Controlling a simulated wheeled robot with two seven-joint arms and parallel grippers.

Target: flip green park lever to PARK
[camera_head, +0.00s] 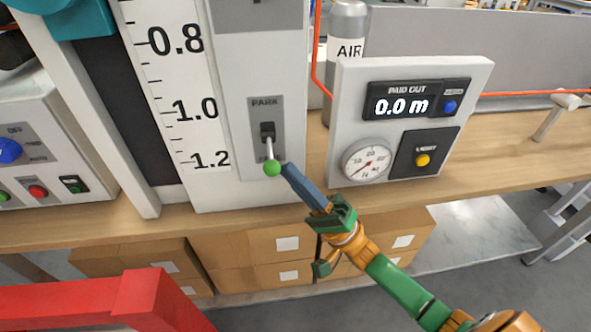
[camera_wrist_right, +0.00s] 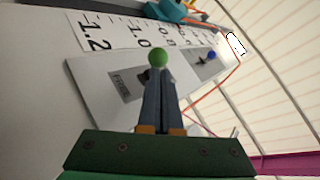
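The park lever's green ball knob (camera_head: 272,168) is at the low end of its short lever, which slants down from a dark slot in a grey plate (camera_head: 265,112). PARK is printed at the plate's top; the lower label is partly hidden by the lever. My right gripper (camera_head: 287,171) comes from the lower right, its fingertips right beside the knob. In the right wrist view the fingers (camera_wrist_right: 158,82) lie together, with the green ball (camera_wrist_right: 158,57) just past their tips. I cannot tell whether they touch. My left gripper is not in view.
A meter box (camera_head: 412,118) reading 0.0 m, with a dial and yellow and blue buttons, stands to the right. A grey AIR bottle (camera_head: 346,50) is behind it. A button box (camera_head: 42,150) stands left. Cardboard boxes (camera_head: 245,262) sit below the bench; a red bar (camera_head: 80,305) is in the foreground.

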